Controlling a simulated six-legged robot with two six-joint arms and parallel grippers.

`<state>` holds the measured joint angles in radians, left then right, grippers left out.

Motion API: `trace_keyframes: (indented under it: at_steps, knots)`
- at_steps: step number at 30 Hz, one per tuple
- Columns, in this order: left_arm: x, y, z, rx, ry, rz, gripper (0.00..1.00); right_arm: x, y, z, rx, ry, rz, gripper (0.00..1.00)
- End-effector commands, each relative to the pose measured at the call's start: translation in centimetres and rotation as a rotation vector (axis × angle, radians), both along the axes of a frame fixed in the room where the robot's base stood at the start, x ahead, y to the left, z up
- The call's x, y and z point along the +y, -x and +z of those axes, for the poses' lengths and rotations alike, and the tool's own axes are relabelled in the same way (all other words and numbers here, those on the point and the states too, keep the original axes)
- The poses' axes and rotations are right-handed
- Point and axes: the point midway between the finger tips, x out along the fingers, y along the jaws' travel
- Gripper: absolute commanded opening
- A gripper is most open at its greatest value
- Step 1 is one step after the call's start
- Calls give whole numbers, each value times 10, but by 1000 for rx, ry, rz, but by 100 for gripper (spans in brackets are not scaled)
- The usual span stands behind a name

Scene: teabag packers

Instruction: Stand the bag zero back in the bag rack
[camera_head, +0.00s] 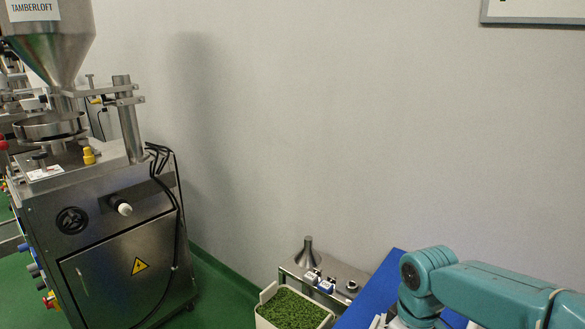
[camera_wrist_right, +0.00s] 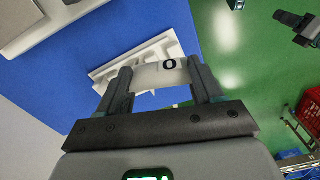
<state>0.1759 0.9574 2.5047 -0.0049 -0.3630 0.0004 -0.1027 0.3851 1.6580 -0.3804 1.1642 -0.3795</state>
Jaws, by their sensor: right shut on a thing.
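Bag zero (camera_wrist_right: 160,76) is a small white bag marked with a black 0. In the right wrist view it sits between the two fingers of my right gripper (camera_wrist_right: 162,88), which is shut on it. The white bag rack (camera_wrist_right: 158,46) lies just beyond the bag, with ribs or slots along it. The bag overlaps the rack in this view, and I cannot tell whether it touches the rack or is in a slot. My right arm shows in the head view at lower right, but its fingertips are hidden there.
The rack is on a blue table (camera_wrist_right: 90,42); its edge borders green floor (camera_wrist_right: 255,70). A tub of green leaves (camera_head: 292,308) and a metal stand with a funnel (camera_head: 308,254) are beside the table. A steel machine (camera_head: 125,255) stands left. A red crate (camera_wrist_right: 311,112) is at far right.

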Motion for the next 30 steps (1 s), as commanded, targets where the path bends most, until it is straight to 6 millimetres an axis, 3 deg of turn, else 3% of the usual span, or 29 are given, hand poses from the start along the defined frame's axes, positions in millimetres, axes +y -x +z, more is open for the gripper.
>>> trace_keyframes:
  at_steps: [4,10,20,30]
  knots:
    - [0,0,4,0,0,0,38,18,-13,-27,2,1,-263,34]
    - [0,0,3,0,0,0,38,23,-28,-31,-1,0,-562,34]
    - [0,0,3,0,0,0,38,23,-30,-30,-1,0,-663,34]
    - [0,0,4,0,0,0,38,20,-16,-26,-3,-1,-895,34]
